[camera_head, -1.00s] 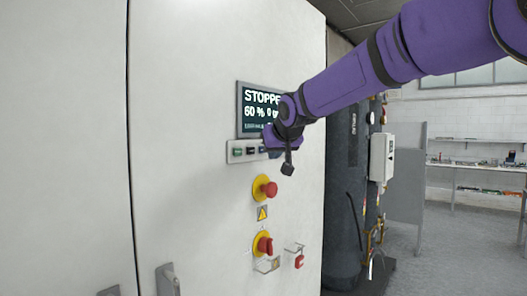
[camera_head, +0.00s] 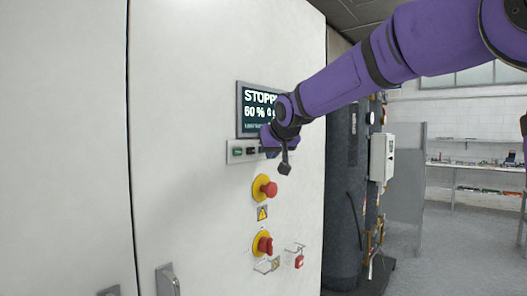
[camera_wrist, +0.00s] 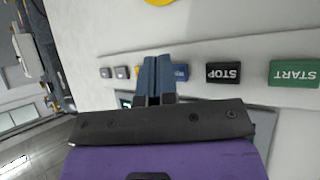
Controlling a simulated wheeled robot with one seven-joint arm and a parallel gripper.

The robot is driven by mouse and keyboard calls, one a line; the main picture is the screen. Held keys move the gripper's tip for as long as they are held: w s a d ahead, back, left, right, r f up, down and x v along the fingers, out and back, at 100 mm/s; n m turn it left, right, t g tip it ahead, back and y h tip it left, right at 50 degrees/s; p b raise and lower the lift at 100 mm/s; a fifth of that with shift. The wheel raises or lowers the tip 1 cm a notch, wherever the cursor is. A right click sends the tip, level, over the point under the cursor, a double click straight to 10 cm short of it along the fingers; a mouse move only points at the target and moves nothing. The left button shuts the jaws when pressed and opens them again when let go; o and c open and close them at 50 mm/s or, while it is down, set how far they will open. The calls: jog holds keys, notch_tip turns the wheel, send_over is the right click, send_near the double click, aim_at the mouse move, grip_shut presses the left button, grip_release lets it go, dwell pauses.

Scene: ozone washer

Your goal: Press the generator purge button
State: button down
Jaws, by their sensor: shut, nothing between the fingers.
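A row of buttons sits on a light strip (camera_head: 229,152) below the cabinet's display. In the wrist view it shows upside down: a green START button (camera_wrist: 294,73), a black STOP button (camera_wrist: 224,73), a blue button (camera_wrist: 181,72) with an unreadable label, and small grey buttons (camera_wrist: 105,73). Which one is the purge button I cannot read. My gripper (camera_wrist: 157,62) is shut and empty. Its blue-grey fingertips are at the strip, just beside the blue button and partly over it. Whether they touch is unclear. In the head view my gripper (camera_head: 270,150) hides the strip's right part.
The display (camera_head: 257,108) reads STOPPED, partly covered by my arm. Below the strip are a red emergency stop (camera_head: 269,189) and a red rotary switch (camera_head: 265,245) on yellow. A dark cylinder (camera_head: 343,200) stands right of the cabinet.

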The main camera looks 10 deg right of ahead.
jog(key=shift+w+a, duration=0.25)
jog(key=shift+w, duration=0.05)
dwell(0.6)
jog(key=shift+s+d, duration=0.1)
dwell(0.3)
jog(key=shift+s+d, duration=0.35)
jog(key=shift+s, duration=0.2)
jog(key=shift+s+d, duration=0.75)
jog(key=shift+s, duration=0.25)
jog(key=shift+s+d, duration=0.75)
jog(key=shift+s, duration=0.25)
